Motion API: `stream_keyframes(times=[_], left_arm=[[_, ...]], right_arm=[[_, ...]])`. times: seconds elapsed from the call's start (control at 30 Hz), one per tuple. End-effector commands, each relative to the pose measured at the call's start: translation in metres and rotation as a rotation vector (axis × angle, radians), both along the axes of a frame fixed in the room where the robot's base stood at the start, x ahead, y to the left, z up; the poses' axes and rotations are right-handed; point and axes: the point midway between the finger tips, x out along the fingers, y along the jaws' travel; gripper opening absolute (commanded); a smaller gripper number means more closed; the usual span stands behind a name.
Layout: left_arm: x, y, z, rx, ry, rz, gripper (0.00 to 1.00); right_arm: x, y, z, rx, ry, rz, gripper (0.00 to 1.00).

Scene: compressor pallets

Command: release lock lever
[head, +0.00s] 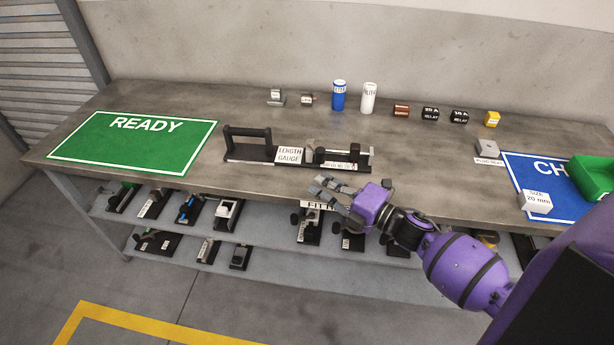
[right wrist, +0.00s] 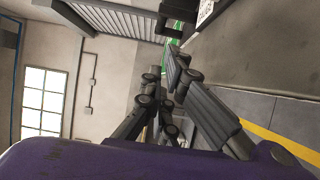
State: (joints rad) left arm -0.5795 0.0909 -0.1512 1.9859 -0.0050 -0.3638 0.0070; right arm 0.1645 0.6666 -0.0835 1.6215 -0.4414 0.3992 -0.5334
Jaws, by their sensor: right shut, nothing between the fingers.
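The length gauge (head: 289,155) is a long black fixture on the workbench, with a black bar handle at its left end and a white label in the middle. Its right part (head: 342,156) has a dark rod between small uprights and a small greyish piece beside the label; I cannot tell which part is the lock lever. My right gripper (head: 326,188), grey on a purple wrist, is at the bench's front edge, in front of the gauge's right part and apart from it. It is shut and empty; its fingers also show in the right wrist view (right wrist: 172,88). My left gripper is out of view.
A green READY mat (head: 135,142) lies at left and a blue mat (head: 548,180) at right, with a green bin (head: 594,176). A blue can (head: 339,95), a white can (head: 369,97) and small blocks line the back. Shelves below hold several fixtures.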

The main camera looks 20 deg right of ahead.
Motion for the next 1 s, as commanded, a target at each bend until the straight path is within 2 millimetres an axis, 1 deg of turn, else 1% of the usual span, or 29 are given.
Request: stream_keyframes(times=[0.03,0.1,0.27,0.5,0.87,0.93,1.0], left_arm=[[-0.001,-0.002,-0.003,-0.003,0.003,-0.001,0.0],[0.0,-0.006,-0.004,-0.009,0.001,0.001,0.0],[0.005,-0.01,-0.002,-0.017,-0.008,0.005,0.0],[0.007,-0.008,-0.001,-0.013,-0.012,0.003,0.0],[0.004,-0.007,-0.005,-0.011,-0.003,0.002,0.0],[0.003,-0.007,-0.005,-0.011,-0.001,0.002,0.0],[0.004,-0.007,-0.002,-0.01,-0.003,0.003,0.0]], right_arm=[[-0.01,-0.006,-0.004,0.0,0.004,-0.001,0.0],[-0.019,-0.011,-0.002,0.001,0.003,0.001,0.0],[-0.032,-0.019,-0.001,0.001,0.0,0.001,0.0],[-0.035,-0.021,0.001,0.001,-0.002,0.001,0.0],[-0.035,-0.021,0.001,0.001,-0.002,0.001,0.0],[-0.037,-0.021,-0.002,0.016,0.011,-0.009,0.0],[-0.048,-0.02,-0.013,0.07,0.058,-0.047,0.0]])
